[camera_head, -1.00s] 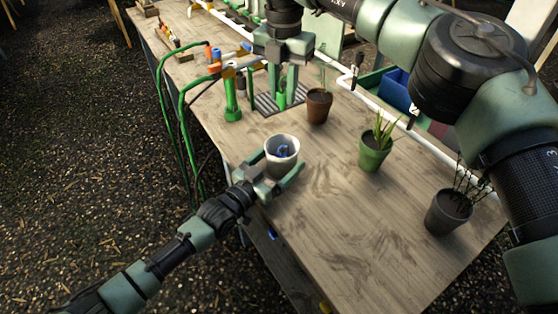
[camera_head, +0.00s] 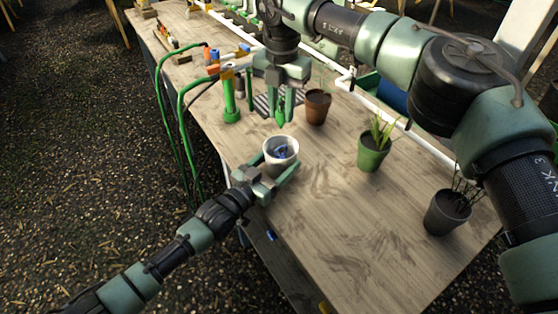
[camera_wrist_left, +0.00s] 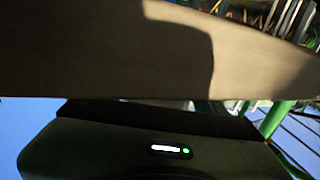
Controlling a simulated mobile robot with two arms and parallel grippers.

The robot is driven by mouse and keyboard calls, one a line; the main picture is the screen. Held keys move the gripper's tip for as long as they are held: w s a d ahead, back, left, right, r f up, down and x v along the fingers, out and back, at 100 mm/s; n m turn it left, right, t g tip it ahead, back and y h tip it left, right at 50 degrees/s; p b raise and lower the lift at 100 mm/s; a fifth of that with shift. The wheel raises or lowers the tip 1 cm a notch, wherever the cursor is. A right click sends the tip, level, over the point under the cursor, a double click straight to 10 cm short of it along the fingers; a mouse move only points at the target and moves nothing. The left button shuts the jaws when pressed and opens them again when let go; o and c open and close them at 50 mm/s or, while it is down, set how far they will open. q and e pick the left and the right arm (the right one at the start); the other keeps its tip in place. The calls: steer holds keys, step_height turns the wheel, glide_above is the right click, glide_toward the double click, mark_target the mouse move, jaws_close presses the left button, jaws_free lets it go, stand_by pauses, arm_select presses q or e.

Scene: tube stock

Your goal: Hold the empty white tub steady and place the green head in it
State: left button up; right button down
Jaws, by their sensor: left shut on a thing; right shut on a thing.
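The white tub (camera_head: 268,163) stands upright near the table's left edge, with something small and blue visible inside it. My left gripper (camera_head: 274,172) is shut on the tub, one finger on each side. My right gripper (camera_head: 282,112) points down and is shut on the green head (camera_head: 281,118), a small pointed piece. It holds the head above the table, just behind the tub and short of its opening in the head view. In the left wrist view a broad grey-brown surface fills the upper part, and I cannot tell what it is.
A brown pot (camera_head: 318,107), a green pot with a plant (camera_head: 371,154) and a dark pot (camera_head: 446,213) stand to the right on the table (camera_head: 330,225). A green upright tube (camera_head: 230,98) and green hoses (camera_head: 163,100) are at the left. A dark grate lies behind.

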mark_target(282, 96)
steer(key=shift+f, duration=3)
steer(key=c, duration=1.1)
jaws_free()
steer(key=shift+f, duration=0.1)
step_height(282, 96, up, 12)
arm_select(q)
steer(key=o, duration=1.4)
steer(key=shift+o, duration=0.2)
